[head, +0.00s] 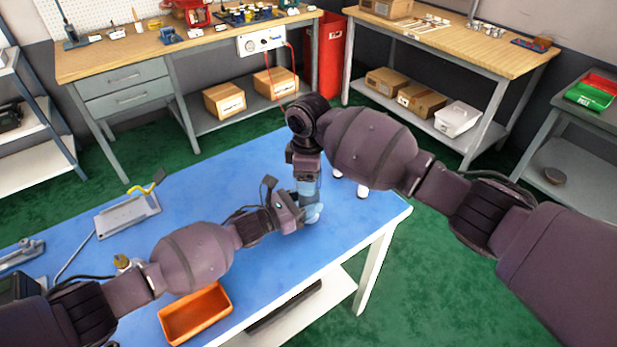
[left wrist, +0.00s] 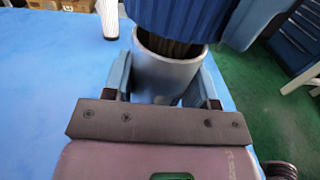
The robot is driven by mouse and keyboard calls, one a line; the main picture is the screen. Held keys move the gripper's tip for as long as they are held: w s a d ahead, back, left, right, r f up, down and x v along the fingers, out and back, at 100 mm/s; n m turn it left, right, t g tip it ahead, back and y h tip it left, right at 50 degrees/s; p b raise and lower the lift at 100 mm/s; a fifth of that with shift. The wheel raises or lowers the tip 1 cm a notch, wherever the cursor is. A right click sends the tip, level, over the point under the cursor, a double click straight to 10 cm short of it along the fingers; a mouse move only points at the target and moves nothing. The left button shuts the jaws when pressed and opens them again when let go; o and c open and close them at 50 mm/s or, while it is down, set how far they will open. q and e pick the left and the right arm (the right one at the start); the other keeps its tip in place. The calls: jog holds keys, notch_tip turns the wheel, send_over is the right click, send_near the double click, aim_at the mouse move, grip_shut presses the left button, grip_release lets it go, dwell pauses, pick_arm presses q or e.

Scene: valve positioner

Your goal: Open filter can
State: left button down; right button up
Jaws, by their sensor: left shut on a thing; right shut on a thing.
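A silver-grey cylindrical can (left wrist: 165,75) stands between the fingers of my left gripper (left wrist: 163,85) in the left wrist view, and they are shut on it. A ribbed blue cap (left wrist: 185,18) sits over the can and shifted a little to the right. A gap shows between cap and rim, with a dark ribbed part in it. In the head view my left gripper (head: 312,213) is at the table's right part. My right gripper (head: 307,188) points down just above it, shut on the blue cap; its grip is largely hidden. The arms hide most of the can there.
A white ribbed cylinder (left wrist: 108,18) stands beyond the can on the blue table (head: 215,195). An orange tray (head: 196,313) lies at the table's front edge. A grey metal stand (head: 127,213) with a yellow part is at left. The table's middle is clear.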

jog(key=shift+r, duration=1.75)
pick_arm(q)
jog(key=shift+c, duration=1.7)
grip_release()
